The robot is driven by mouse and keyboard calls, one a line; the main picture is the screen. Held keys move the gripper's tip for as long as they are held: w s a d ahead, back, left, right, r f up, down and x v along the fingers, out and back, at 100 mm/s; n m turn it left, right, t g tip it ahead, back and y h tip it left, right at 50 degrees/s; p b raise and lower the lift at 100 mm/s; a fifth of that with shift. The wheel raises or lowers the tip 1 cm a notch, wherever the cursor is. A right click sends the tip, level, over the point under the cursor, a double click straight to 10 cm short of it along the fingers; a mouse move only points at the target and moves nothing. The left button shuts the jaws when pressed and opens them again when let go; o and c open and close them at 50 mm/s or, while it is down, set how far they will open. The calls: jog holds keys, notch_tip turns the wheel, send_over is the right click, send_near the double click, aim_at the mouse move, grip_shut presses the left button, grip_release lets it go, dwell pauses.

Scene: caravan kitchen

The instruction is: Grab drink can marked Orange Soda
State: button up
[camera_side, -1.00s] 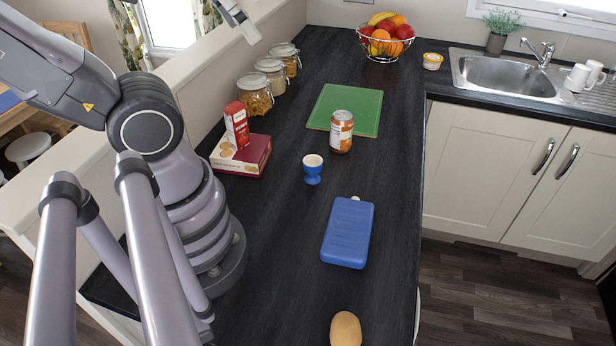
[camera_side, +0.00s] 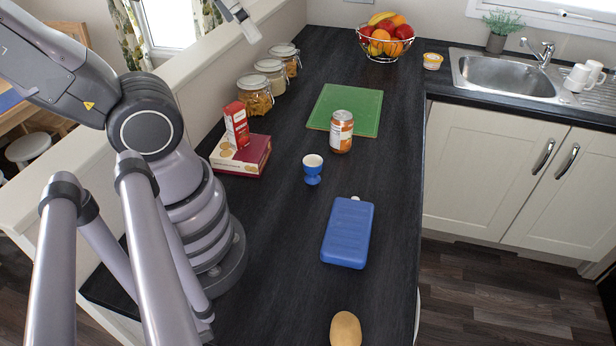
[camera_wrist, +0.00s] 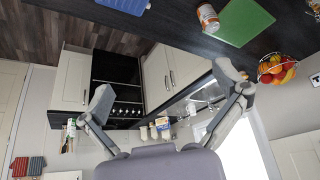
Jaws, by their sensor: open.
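The drink can (camera_side: 341,132) stands upright on the dark counter at the near edge of the green cutting board (camera_side: 362,104). It has an orange and white label and a silver top; the lettering is too small to read. In the wrist view the can (camera_wrist: 207,18) shows near the top, beside the green board (camera_wrist: 240,22). My gripper (camera_wrist: 166,92) is open and empty, with its two fingers spread wide. It is well away from the can.
A red carton (camera_side: 237,125) rests on a box (camera_side: 241,157) at left. Glass jars (camera_side: 254,95), a fruit bowl (camera_side: 386,42) and a potato (camera_side: 345,329) are also there.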

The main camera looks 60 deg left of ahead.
aim_at(342, 125)
jog(key=w+a+f+m+g+y, duration=0.4)
jog(key=w+f+m+y, duration=0.15)
jog(key=w+f, duration=0.2)
jog(key=w+a+f+m+g+y, duration=0.4)
jog(key=w+f+y, duration=0.2)
jog(key=w+y, duration=0.15)
jog(key=w+d+f+m+t+y, duration=0.1)
jog(key=w+f+m+t, duration=0.1)
jog(key=f, duration=0.5)
jog(key=w+d+f+m+t+y, duration=0.1)
jog(key=w+f+m+t, duration=0.2)
jog(key=f+m+t, duration=0.2)
jog(key=w+d+f+m+t, duration=0.2)
jog(key=f+m, duration=0.4)
jog(key=f, duration=0.3)
jog(key=shift+w+m+t+y, duration=0.35)
jog(key=shift+w+t+y, duration=0.05)
jog(key=shift+t, duration=0.5)
jog(key=x, duration=1.3)
jog(key=shift+w+a+f, duration=0.2)
jog(key=shift+a+f, duration=0.1)
jog(key=c, duration=1.3)
